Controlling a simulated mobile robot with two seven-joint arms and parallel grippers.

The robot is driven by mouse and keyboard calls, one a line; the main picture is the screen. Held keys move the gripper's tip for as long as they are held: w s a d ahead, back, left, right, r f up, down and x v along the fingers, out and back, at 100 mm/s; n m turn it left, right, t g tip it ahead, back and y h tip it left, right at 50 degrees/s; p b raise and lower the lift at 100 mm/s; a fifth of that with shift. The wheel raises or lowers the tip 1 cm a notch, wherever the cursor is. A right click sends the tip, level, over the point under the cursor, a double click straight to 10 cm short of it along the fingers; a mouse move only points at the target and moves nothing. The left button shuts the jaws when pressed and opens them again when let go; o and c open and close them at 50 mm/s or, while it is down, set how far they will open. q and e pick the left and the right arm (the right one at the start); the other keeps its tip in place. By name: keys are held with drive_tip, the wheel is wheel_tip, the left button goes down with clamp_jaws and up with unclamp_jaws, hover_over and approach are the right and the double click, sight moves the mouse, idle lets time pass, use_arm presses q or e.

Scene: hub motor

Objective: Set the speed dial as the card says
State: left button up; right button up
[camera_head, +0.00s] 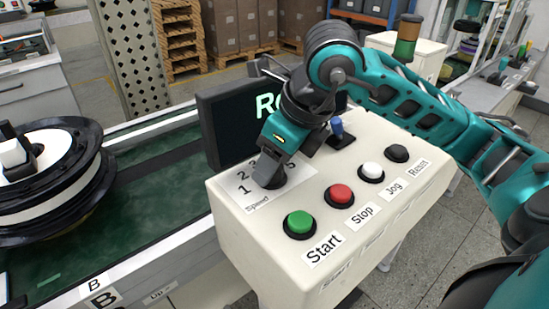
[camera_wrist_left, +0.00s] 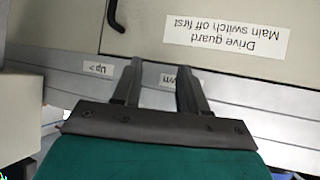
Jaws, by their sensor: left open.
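The speed dial sits on the white control box (camera_head: 290,268), on a printed scale (camera_head: 246,187) marked "Speed". Digits 1 and 2 show at its left and what looks like a 5 at its right; the others are partly covered. My right gripper (camera_head: 271,175) points down onto the dial. My left gripper (camera_wrist_left: 160,67) is open and empty in the left wrist view, in front of a grey rail. I cannot make out a card in either view.
Green Start (camera_head: 299,223), red Stop (camera_head: 340,194), white Jog (camera_head: 371,171) and dark Reset (camera_head: 396,153) buttons line the box. A blue-tipped lever (camera_head: 338,130) stands behind. A dark screen (camera_head: 228,130) is partly covered. A wheel-shaped hub motor (camera_head: 55,180) lies on the green conveyor (camera_head: 150,185).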

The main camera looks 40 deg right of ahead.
drive_tip(key=p+v, duration=0.2)
drive_tip(key=v, duration=1.1)
drive_tip(key=shift+p, duration=0.3)
